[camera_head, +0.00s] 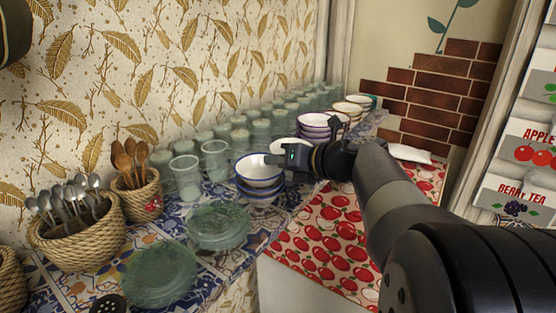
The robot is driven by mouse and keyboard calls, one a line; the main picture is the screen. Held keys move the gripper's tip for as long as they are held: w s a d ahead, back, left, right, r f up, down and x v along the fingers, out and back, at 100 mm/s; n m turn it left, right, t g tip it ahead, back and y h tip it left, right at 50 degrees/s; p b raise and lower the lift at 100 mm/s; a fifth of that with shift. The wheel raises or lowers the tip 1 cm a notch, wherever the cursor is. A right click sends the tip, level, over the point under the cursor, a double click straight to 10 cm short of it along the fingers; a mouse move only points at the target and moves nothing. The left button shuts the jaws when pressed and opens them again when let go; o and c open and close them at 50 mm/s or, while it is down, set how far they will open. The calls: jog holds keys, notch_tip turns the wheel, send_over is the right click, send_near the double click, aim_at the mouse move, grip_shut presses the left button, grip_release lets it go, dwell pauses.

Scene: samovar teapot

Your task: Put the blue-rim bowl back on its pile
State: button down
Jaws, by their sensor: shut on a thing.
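A white bowl with a blue rim (259,166) is at the end of my gripper (284,162), which is shut on its right edge. The bowl is roughly upright, directly over a small pile of blue-rim bowls (260,192) on the blue-patterned tiled counter. I cannot tell whether it touches the pile or hangs just above it. My arm reaches in from the lower right. The gripper's fingertips are small and partly hidden by the gripper body.
Glass tumblers (186,177) line the wall behind the pile. Green glass plates (219,227) are stacked in front. A purple-rim bowl pile (314,121) stands farther back. Baskets of spoons (76,222) are at left.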

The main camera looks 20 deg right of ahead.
jog(key=shift+f, duration=0.45)
jog(key=c, duration=1.4)
grip_release()
jog(key=shift+s+a, duration=0.1)
jog(key=shift+c, duration=0.2)
jog(key=shift+s+d, duration=0.1)
jog(key=shift+d, duration=0.1)
jog(key=r+v, duration=0.1)
jog(key=v, duration=0.9)
jog(key=shift+s+r, duration=0.15)
jog(key=shift+r, duration=0.05)
